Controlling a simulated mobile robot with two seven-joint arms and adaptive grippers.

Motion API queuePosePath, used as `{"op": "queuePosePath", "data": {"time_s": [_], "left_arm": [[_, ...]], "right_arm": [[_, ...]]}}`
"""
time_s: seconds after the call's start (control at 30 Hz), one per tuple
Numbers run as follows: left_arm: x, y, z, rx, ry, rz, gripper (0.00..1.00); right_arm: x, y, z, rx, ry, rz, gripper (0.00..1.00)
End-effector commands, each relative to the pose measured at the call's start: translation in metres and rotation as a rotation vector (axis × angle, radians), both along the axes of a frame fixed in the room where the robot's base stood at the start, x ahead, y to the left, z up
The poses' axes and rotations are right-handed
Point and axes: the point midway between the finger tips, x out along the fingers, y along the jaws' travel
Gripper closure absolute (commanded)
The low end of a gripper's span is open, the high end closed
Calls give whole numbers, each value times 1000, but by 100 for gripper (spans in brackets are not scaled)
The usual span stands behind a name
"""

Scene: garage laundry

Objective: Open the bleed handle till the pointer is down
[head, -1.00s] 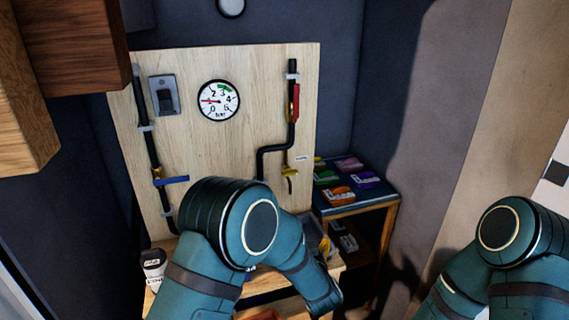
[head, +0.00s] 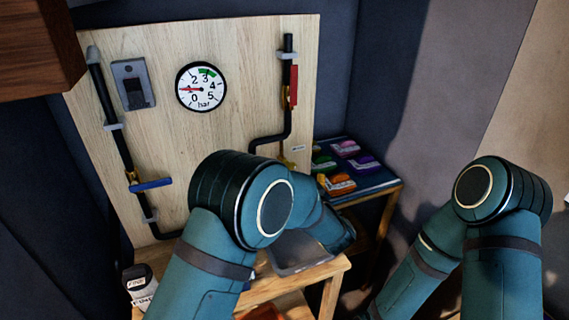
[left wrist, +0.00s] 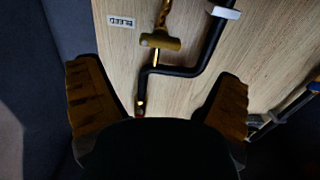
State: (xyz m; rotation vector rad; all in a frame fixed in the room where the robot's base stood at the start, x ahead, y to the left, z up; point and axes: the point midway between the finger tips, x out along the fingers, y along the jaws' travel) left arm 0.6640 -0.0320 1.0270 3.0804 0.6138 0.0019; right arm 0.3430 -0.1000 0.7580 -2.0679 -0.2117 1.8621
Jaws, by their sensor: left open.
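The bleed handle (left wrist: 160,42) is a small yellow T-shaped piece on the wooden board beside the BLEED label (left wrist: 121,22). In the head view my left arm covers most of it; a yellow part (head: 287,162) shows below the black pipe. My left gripper (left wrist: 158,80) is open and empty, its two fingers spread on either side below the handle and not touching it. The round gauge (head: 201,87) has a red pointer (head: 190,89) pointing left. My left gripper is hidden in the head view. My right gripper is out of view.
A blue lever (head: 150,184) sits on the left pipe and a red lever (head: 294,85) on the right pipe. A switch box (head: 133,85) is beside the gauge. A side table (head: 385,185) with coloured packets stands right of the board. A wooden bench (head: 325,270) lies below.

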Motion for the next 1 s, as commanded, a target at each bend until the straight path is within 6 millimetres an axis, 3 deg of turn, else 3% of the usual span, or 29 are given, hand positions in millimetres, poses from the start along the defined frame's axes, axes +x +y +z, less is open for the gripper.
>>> {"op": "queuePosePath", "data": {"time_s": [0.3, 0.5, 0.97, 1.0], "left_arm": [[58, 25, -1, -1, -1, 3, 8], [83, 34, -1, 0, 0, 1, 8], [93, 39, 0, 1, 1, -1, 8], [93, 39, 0, 1, 1, -1, 21]], "right_arm": [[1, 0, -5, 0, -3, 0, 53], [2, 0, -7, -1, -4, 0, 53], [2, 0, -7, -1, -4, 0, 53], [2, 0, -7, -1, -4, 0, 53]]}}
